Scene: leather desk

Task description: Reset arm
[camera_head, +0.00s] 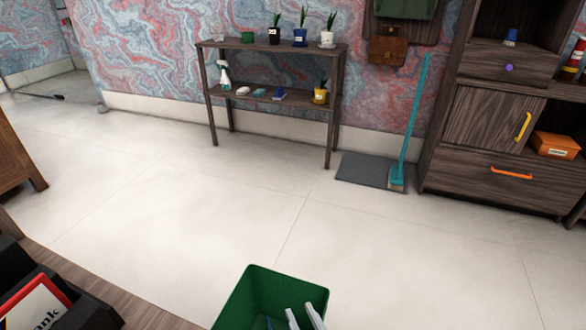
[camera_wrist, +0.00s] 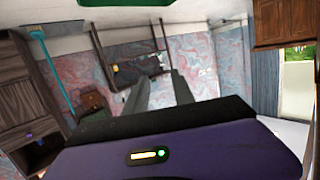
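My gripper (camera_head: 303,317) shows at the bottom of the head view as two pale grey fingers. They overlap the right part of a green bin (camera_head: 258,284); I cannot tell how high above it or how deep in it they are. In the wrist view the two fingers of my gripper (camera_wrist: 162,85) stand apart with nothing between them, beyond my purple and black wrist housing. That view looks upside down. A green edge (camera_wrist: 125,3) shows at its top. A small bluish patch shows low in the bin, too cut off to identify.
A black tray with a red-edged white item (camera_head: 38,306) lies on a wooden surface at lower left. A shelf with plants (camera_head: 272,45) stands by the back wall. A teal broom (camera_head: 410,125) leans beside the dark cabinet (camera_head: 500,180). The middle floor is clear.

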